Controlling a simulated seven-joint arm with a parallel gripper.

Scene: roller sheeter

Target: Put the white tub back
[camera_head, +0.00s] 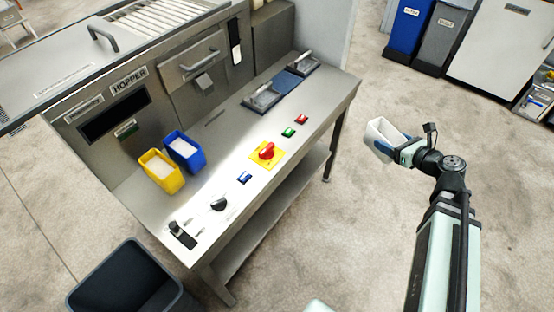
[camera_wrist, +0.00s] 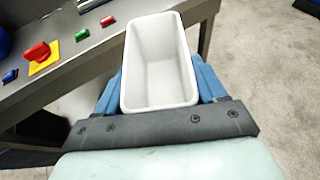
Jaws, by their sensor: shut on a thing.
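The white tub (camera_head: 382,138) is held in my gripper (camera_head: 404,152), out over the floor to the right of the machine's table. In the wrist view the white tub (camera_wrist: 160,62) sits between the two blue fingers of my gripper (camera_wrist: 160,85), which touch its sides. I see into the tub and it looks empty. A yellow tub (camera_head: 162,172) and a blue tub (camera_head: 184,152) stand side by side on the left part of the table, each with pale contents.
A dark bin (camera_head: 128,285) stands at the front left. Blue and grey bins (camera_head: 408,28) stand at the back right. Floor around my gripper is clear.

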